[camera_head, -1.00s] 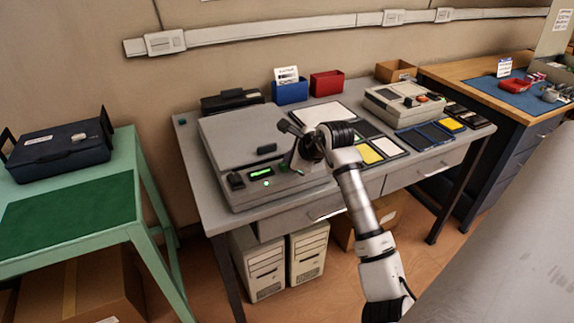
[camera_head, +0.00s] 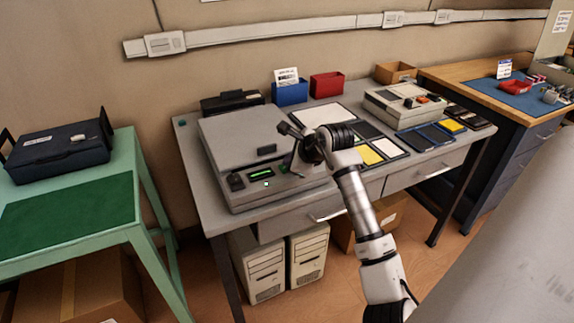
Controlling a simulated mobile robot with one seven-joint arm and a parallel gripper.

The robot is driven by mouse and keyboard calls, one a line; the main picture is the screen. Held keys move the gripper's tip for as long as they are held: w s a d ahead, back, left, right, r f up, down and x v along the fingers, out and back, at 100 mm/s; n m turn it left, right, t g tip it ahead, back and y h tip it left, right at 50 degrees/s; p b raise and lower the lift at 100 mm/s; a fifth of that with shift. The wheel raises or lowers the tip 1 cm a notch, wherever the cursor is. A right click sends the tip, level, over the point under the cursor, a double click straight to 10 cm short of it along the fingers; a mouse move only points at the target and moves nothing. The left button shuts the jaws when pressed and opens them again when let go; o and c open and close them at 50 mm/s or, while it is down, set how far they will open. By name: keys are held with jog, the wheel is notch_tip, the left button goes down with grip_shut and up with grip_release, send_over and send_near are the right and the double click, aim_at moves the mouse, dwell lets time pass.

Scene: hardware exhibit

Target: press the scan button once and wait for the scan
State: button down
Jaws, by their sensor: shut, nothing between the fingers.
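A grey flatbed scanner (camera_head: 240,140) with its lid down stands on the left part of the grey desk. Its front panel has a green lit display (camera_head: 261,174), a small pale green light (camera_head: 266,184) and a dark knob (camera_head: 236,182). My gripper (camera_head: 292,168) is over the right part of this panel, fingers pointing down, shut and empty. My arm and the dark gripper body cover part of the panel's right side. I cannot tell which control is the scan button, nor whether the fingertips touch one.
A second grey device (camera_head: 404,102) with an orange button stands on the desk's right. Flat samples (camera_head: 371,154) lie between. Blue (camera_head: 290,93) and red (camera_head: 327,85) bins are at the back. A green table (camera_head: 70,207) with a black case (camera_head: 58,147) is at left.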

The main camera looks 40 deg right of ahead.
jog(key=shift+r, duration=0.85)
jog(key=shift+r, duration=0.1)
jog(key=shift+r+p, duration=0.9)
jog(key=shift+r, duration=1.55)
